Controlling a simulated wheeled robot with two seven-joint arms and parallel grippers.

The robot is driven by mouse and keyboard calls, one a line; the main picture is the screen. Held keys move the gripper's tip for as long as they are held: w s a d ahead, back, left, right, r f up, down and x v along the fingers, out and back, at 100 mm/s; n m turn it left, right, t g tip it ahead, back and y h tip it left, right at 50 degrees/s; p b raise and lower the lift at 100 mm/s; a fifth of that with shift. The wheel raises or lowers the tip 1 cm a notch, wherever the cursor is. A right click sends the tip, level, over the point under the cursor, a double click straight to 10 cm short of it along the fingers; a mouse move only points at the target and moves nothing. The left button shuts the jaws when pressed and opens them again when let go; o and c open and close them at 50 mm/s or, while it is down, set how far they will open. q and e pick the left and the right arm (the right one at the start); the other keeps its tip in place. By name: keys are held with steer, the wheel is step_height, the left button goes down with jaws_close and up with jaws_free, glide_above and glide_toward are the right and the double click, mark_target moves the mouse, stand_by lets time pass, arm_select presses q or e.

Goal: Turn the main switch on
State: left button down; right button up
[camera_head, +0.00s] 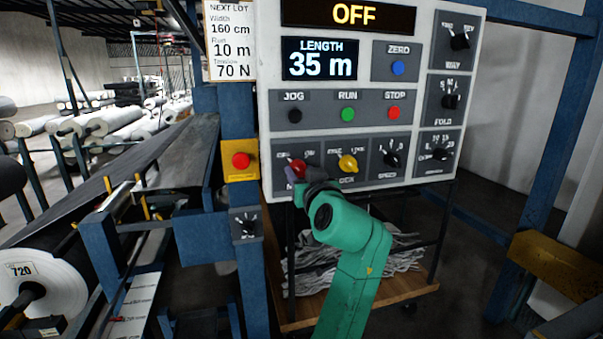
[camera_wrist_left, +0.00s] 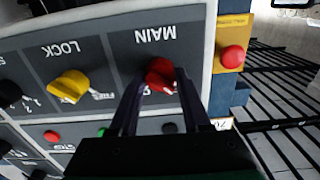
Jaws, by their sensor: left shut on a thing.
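The main switch is a red rotary knob (camera_head: 298,167) at the lower left of the control panel (camera_head: 375,82). It also shows in the left wrist view (camera_wrist_left: 160,73), under the upside-down word MAIN. My left gripper (camera_head: 298,178) reaches up to it from below, shut with its two fingers on either side of the knob. In the left wrist view the gripper (camera_wrist_left: 157,88) partly covers the knob's lower part and its labels. The top display (camera_head: 354,14) reads OFF. My right gripper is not in view.
A yellow lock knob (camera_head: 348,163) sits just right of the main switch. A red emergency button (camera_head: 241,160) on a yellow plate is to its left. JOG, RUN and STOP buttons (camera_head: 347,114) lie above. A shelf with crumpled material (camera_head: 400,262) stands below the panel.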

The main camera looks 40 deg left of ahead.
arm_select(q)
steer(key=shift+m, duration=0.4)
steer(key=shift+r+m+p, duration=0.1)
steer(key=shift+m+p, duration=0.65)
steer(key=shift+m, duration=0.35)
steer(key=m+p, duration=0.3)
steer(key=m, duration=0.2)
steer(key=shift+r, duration=0.1)
steer(key=m+p, duration=0.5)
steer(key=m, duration=0.1)
steer(key=shift+r+m+p, duration=0.15)
steer(key=shift+m+p, duration=0.2)
steer(key=shift+m, duration=0.05)
steer(key=shift+m+p, duration=1.2)
steer(key=shift+m, duration=0.2)
